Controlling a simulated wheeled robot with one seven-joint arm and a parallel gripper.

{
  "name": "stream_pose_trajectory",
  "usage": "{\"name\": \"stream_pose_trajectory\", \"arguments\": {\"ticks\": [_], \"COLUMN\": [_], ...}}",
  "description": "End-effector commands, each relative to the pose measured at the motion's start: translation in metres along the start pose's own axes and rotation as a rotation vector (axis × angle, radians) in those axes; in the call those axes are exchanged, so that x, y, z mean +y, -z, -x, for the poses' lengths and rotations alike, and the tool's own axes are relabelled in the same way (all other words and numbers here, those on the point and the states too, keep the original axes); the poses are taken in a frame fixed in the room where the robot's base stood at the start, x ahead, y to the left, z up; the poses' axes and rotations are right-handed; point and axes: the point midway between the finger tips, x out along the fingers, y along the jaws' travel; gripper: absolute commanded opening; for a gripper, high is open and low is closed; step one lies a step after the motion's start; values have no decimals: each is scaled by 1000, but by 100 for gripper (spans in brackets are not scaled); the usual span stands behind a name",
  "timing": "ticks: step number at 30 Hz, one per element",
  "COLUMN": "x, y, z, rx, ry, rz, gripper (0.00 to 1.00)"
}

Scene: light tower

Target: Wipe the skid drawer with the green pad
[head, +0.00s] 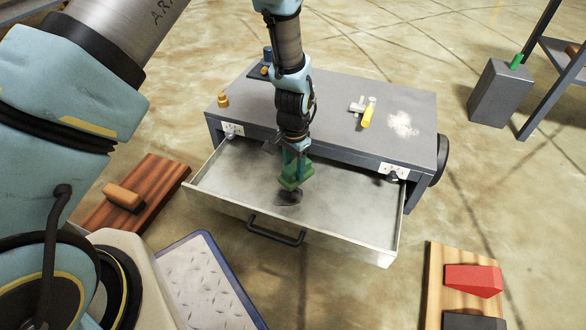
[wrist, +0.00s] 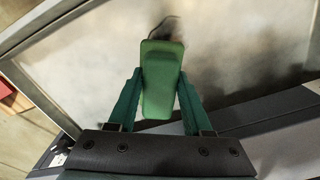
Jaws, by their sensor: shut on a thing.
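The skid drawer (head: 345,211) is pulled out of the grey skid cabinet (head: 335,104), and its pale floor shows. My gripper (head: 296,168) is over the drawer, shut on the green pad (head: 296,180). In the wrist view the green pad (wrist: 161,80) sits between the two dark green fingers of my gripper (wrist: 158,95). A dark smudge (head: 289,197) lies on the drawer floor just below the pad. Part of a dark mark (wrist: 166,28) also shows beyond the pad in the wrist view. I cannot tell whether the pad touches the floor.
On the cabinet top are a yellow-handled tool (head: 368,114), a pale powdery patch (head: 402,125) and a brass piece (head: 223,100). A wooden board with a red block (head: 472,280) is at lower right. Another board with a wooden block (head: 123,196) is at left. The drawer's right half is clear.

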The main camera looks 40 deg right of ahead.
Motion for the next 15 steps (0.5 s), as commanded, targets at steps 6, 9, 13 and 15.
{"name": "stream_pose_trajectory", "arguments": {"ticks": [6, 9, 13, 15], "x": [0, 0, 0, 0], "y": [0, 0, 0, 0], "z": [-22, -33, -46, -51], "rx": [0, 0, 0, 0], "ry": [0, 0, 0, 0], "rz": [1, 0, 1, 1], "gripper": [5, 5, 5, 5]}}
